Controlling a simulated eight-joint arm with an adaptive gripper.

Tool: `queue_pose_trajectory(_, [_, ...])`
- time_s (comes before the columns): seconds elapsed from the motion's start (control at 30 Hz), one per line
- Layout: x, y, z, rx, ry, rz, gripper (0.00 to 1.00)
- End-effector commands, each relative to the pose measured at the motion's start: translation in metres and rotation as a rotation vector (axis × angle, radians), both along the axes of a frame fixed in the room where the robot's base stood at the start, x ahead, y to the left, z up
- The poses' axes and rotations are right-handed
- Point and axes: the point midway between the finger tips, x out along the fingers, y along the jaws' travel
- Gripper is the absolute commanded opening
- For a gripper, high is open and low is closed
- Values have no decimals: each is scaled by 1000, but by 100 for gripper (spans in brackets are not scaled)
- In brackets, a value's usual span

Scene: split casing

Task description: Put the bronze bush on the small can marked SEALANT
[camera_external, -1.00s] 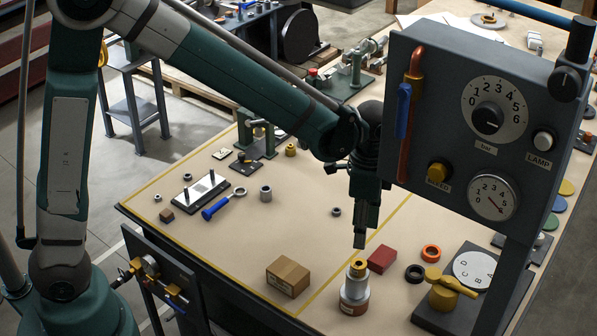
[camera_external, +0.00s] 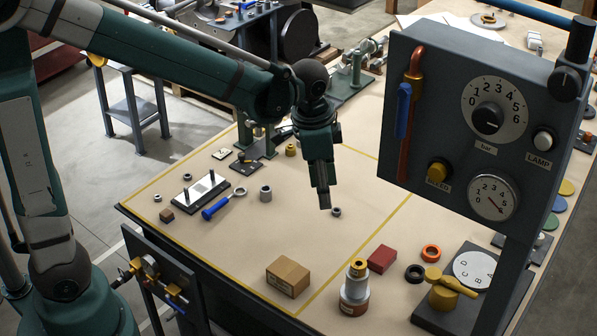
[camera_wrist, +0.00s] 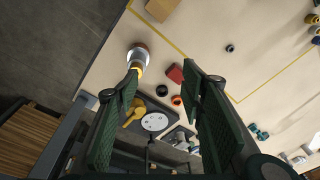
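A bronze-coloured bush (camera_external: 358,265) sits upright on top of the small can (camera_external: 354,296) near the front of the table; its dark bore shows. The can has a pale upper part and a brown-red lower band; its marking is too small to read. In the wrist view, the can (camera_wrist: 139,54) and the bush on it (camera_wrist: 137,69) show at upper left, beyond my left finger. My gripper (camera_external: 324,206) hangs above the table, behind and left of the can, clear of it. In the wrist view, my gripper (camera_wrist: 160,73) is open with nothing between its fingers.
A cardboard box (camera_external: 288,277) stands left of the can, a red block (camera_external: 382,259) right of it. Black (camera_external: 415,273) and orange (camera_external: 431,253) rings lie farther right. The gauge panel (camera_external: 470,110) overhangs the right side. The middle of the table is mostly clear.

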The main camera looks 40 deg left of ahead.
Motion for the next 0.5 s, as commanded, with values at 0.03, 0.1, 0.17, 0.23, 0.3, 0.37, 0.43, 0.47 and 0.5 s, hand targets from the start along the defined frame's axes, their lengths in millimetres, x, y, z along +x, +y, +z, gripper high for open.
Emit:
queue_pose_trajectory(0.03, [-4, 11, 6, -7, -12, 26, 40])
queue_pose_trajectory(0.1, [-8, 24, 13, -17, -27, 60, 40])
queue_pose_trajectory(0.17, [-11, 34, 20, -26, -41, 91, 40])
queue_pose_trajectory(0.23, [-16, 47, 26, -36, -56, 125, 40])
queue_pose_trajectory(0.3, [-20, 59, 33, -46, -73, 160, 40])
queue_pose_trajectory(0.37, [-25, 69, 38, -55, -86, 190, 40])
queue_pose_trajectory(0.43, [-30, 81, 43, -65, -103, 225, 40])
queue_pose_trajectory(0.47, [-32, 86, 46, -70, -109, 239, 40])
queue_pose_trajectory(0.5, [-35, 93, 49, -76, -118, 260, 40])
